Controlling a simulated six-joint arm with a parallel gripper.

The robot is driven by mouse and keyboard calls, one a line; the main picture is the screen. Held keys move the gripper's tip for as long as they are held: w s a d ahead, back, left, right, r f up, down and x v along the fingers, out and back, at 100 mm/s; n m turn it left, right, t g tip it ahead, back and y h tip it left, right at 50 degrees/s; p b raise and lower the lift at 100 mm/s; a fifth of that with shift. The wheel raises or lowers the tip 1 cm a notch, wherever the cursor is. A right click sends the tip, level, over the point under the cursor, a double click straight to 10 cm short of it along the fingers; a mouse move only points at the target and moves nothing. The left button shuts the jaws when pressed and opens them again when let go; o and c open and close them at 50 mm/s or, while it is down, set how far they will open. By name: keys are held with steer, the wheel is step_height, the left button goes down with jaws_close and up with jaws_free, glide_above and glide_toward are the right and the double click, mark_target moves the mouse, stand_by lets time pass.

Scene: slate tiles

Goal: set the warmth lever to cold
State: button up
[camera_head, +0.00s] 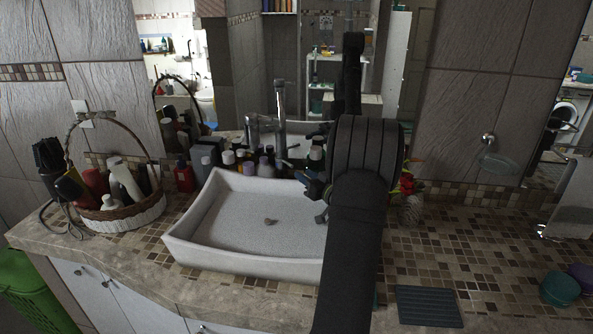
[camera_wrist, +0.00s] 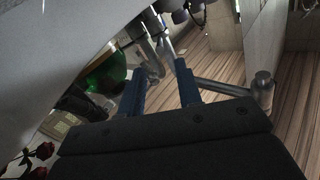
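A tall metal faucet (camera_head: 281,120) stands behind the white sink in the head view. My gripper (camera_wrist: 160,68) shows in the wrist view as two blue fingers, spread apart with a clear gap. Metal tubing (camera_wrist: 152,58) shows beyond and between the fingertips; I cannot tell whether they touch it. A metal bar with a cylindrical end (camera_wrist: 263,88) runs behind the right finger. I cannot tell for sure which metal part is the warmth lever, nor its setting. In the head view my arm hides the sink's right end, and only dark blue bits of my gripper (camera_head: 313,187) show.
The white sink (camera_head: 190,247) stands on a mosaic-tiled counter. Several bottles (camera_head: 237,159) crowd behind it. A handled basket (camera_head: 138,216) of toiletries is at left. A dark ridged mat (camera_head: 428,307) and teal jar (camera_head: 559,289) lie at right. The right counter is mostly clear.

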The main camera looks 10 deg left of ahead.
mark_target(287, 163)
steer(key=shift+v, duration=1.55)
steer(key=c, duration=0.6)
steer(key=shift+a+n, duration=0.25)
steer(key=shift+n, duration=0.15)
jaws_close()
steer(key=s+a+r+n+t+h, duration=0.2)
steer(key=s+a+n+h, duration=0.3)
steer(key=n, duration=1)
steer(key=w+a+f+y, duration=0.1)
steer(key=w+a, duration=0.2)
steer(key=w, duration=0.7)
steer(key=shift+a+f, duration=0.25)
steer(key=shift+f, duration=0.05)
